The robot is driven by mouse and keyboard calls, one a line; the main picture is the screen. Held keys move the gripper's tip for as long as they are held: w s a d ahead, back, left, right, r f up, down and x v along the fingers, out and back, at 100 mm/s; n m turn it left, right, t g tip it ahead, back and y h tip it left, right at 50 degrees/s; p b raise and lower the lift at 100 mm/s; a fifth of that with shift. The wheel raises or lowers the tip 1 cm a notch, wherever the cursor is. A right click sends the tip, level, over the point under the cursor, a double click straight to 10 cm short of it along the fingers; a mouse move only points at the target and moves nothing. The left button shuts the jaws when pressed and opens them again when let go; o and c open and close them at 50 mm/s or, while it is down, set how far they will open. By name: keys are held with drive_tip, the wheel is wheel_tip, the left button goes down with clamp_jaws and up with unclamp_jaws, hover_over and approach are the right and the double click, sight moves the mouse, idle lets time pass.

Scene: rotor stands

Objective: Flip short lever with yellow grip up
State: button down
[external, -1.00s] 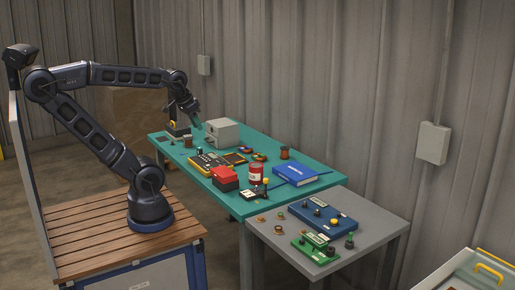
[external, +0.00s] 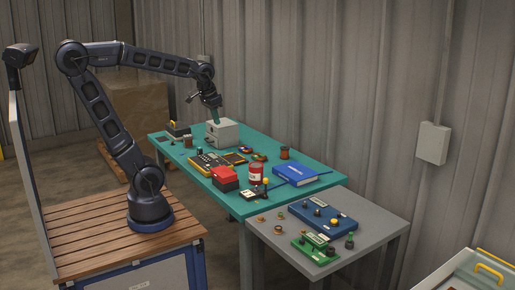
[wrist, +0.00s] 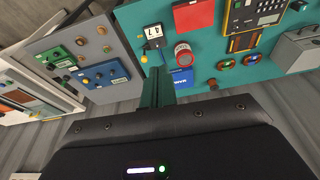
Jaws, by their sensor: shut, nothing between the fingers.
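A small white and black block marked 47 (wrist: 152,32) carries a short lever with a yellow grip (wrist: 144,58) in the wrist view. In the external view the block (external: 252,194) lies near the front edge of the teal table, with the yellow grip (external: 265,181) beside it. I cannot tell the lever's exact angle. My gripper (external: 217,120) is at the grey box, well behind the lever; whether it touches the box is unclear. Its green fingers (wrist: 157,88) are shut and empty in the wrist view.
The teal table (external: 225,200) also holds a grey box (external: 226,134), a red box (external: 225,174), a red can (external: 256,173) and a blue book (external: 295,174). A grey table (external: 285,240) in front bears a blue panel (external: 323,217) and a green panel (external: 315,248) with knobs.

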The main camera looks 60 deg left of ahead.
drive_tip(key=w+d+f+g, duration=0.1)
drive_tip(key=w+d+f, duration=0.15)
drive_tip(key=w, duration=0.55)
drive_tip(key=w+d+f+g, duration=0.2)
drive_tip(key=w+f, duration=0.1)
drive_tip(key=w, duration=0.5)
drive_tip(key=w+d+f+g, duration=0.1)
drive_tip(key=w+d+f, duration=0.2)
drive_tip(key=w+f, duration=0.3)
drive_tip(key=w+d+f+m+g, duration=0.1)
drive_tip(key=w+d+f, duration=0.2)
drive_tip(key=w+f, duration=0.2)
drive_tip(key=shift+w+d+f, duration=0.25)
drive_tip(key=shift+w+f, duration=0.15)
drive_tip(key=shift+f, duration=0.15)
drive_tip(key=s+a+f, duration=0.1)
drive_tip(key=s+f, duration=0.5)
drive_tip(key=f, duration=0.4)
